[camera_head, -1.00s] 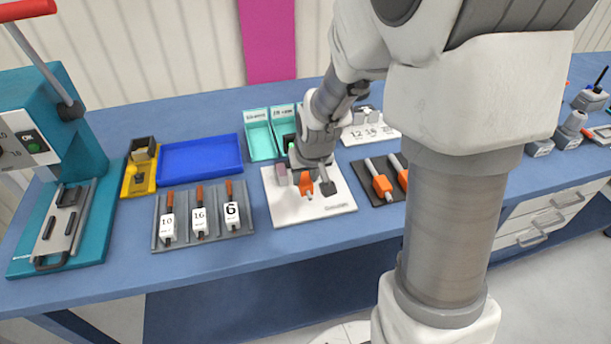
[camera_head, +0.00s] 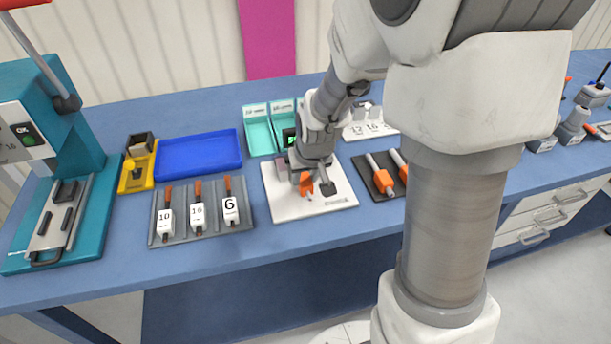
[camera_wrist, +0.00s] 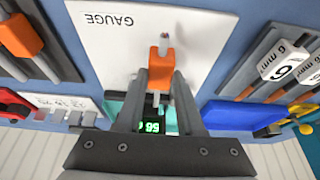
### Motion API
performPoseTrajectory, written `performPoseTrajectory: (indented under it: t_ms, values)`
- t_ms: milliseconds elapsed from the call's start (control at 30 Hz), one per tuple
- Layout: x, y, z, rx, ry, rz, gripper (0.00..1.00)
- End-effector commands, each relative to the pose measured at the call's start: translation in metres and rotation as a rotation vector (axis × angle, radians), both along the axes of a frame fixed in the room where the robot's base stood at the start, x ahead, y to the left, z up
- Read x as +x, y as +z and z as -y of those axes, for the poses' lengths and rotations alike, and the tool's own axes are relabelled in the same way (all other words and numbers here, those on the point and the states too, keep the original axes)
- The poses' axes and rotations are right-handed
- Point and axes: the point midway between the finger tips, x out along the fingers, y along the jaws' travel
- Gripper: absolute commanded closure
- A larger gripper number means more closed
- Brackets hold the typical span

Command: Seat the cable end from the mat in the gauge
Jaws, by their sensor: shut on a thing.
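My gripper (camera_wrist: 162,80) is shut on the orange block of a cable end (camera_wrist: 162,60), whose bare tip points away from my wrist. The cable end also shows in the head view (camera_head: 306,184), low over the white gauge (camera_head: 338,202). The gauge plate with its "GAUGE" lettering fills the middle of the wrist view (camera_wrist: 112,52). A lit green display (camera_wrist: 152,126) shows between my fingers. Whether the cable end touches or sits in the gauge is hidden by my fingers. Other orange cable ends (camera_head: 384,180) lie on the dark mat (camera_head: 366,182) right of the gauge.
Left of the gauge is a grey rack (camera_head: 240,222) with tools numbered 10, 16 and 6. Behind are a blue tray (camera_head: 200,155) and teal bins (camera_head: 259,135). A teal press (camera_head: 75,150) stands at far left. The bench front strip is clear.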

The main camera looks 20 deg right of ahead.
Motion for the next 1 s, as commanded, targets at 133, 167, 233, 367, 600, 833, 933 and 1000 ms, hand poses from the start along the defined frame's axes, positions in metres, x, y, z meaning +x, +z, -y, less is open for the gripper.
performPoseTrajectory:
  t_ms: [133,167,233,367,600,833,933,1000]
  values:
    - [0.0,-0.003,0.0,0.0,0.0,0.001,1.0]
    - [0.0,-0.005,0.0,0.0,0.0,0.001,1.0]
    - [0.0,-0.008,0.0,0.0,0.0,0.001,1.0]
    - [0.0,-0.014,0.0,0.0,0.0,0.001,1.0]
    - [0.001,-0.018,0.0,0.0,0.0,0.001,1.0]
    - [0.001,-0.017,0.0,0.0,0.0,0.001,0.51]
    - [0.0,-0.018,0.0,0.0,0.0,0.001,0.32]
    - [0.0,-0.018,0.0,0.0,0.0,0.001,0.28]
